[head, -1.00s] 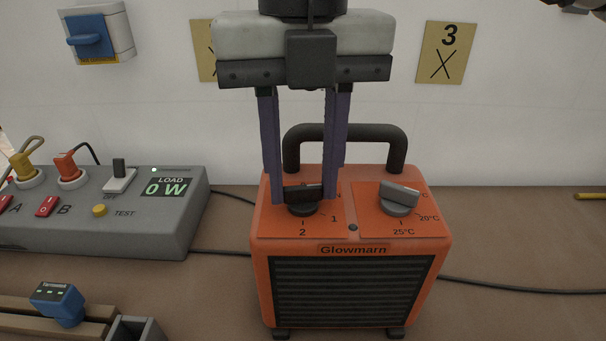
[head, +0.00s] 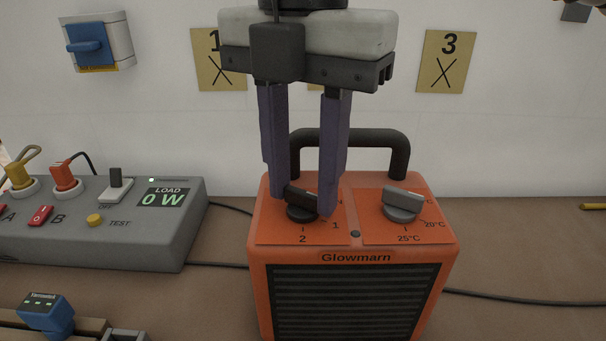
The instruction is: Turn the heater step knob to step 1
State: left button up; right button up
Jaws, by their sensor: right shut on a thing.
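The orange heater (head: 254,270) stands upright on the table and is labelled Glowmarn. Its dark step knob (head: 300,213) is on the left of the top panel, with marks 1 and 2 in front of it. The knob's grip bar slants from upper left to lower right, its right end toward the side of mark 1. My right gripper (head: 302,200) comes down from above and is shut on the step knob, one purple finger on each side. The right finger hides part of the knob and panel, so its exact pointer setting is unclear. My left gripper is not in view.
A grey temperature knob (head: 402,208) sits right of the step knob. Behind both is the heater's dark handle (head: 400,150). A grey load box (head: 150,225) reading 0 W, with plugs and switches, stands at left. A blue device (head: 47,314) lies at front left. The table right of the heater is mostly clear.

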aim_at(303, 191)
dwell(0.4)
jog(key=o, duration=1.1)
jog(key=shift+r, duration=0.1)
notch_tip(303, 191, up, 10)
jog(key=shift+r+p, duration=0.1)
jog(key=shift+p, duration=1.1)
